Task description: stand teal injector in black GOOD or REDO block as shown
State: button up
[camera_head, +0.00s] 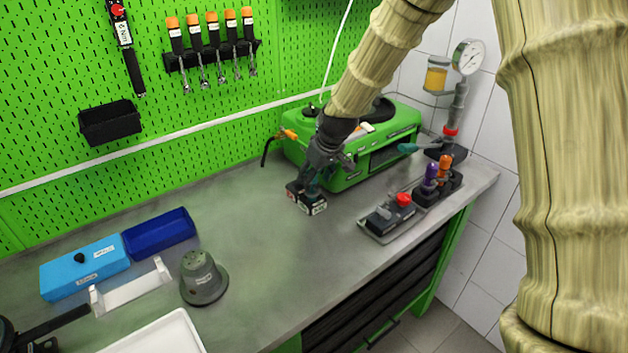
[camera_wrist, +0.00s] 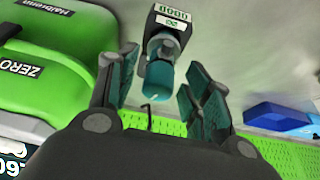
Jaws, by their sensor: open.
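The teal injector (camera_wrist: 160,80) stands in a black block (camera_wrist: 167,17) with a white label, which looks to read GOOD upside down, and a grey collar shows at its base. In the head view the same block (camera_head: 306,201) sits on the bench in front of the green tester, with the injector mostly hidden by my gripper. My gripper (camera_wrist: 163,72) is open, with its teal-padded fingers on either side of the injector and a visible gap to each. It also shows in the head view (camera_head: 318,170), pointing down above the block.
The green tester (camera_head: 365,160) is close behind my gripper. To the right are a black rack (camera_head: 432,192) with purple and orange injectors and a grey tray (camera_head: 385,235). A grey cup (camera_head: 203,278) and blue boxes (camera_head: 85,268) are left. Bench between is clear.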

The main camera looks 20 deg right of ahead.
jog(key=b+v, duration=0.1)
jog(key=v, duration=0.9)
jog(key=shift+r+b, duration=0.25)
jog(key=shift+b, duration=0.15)
jog(key=shift+s+d, duration=0.1)
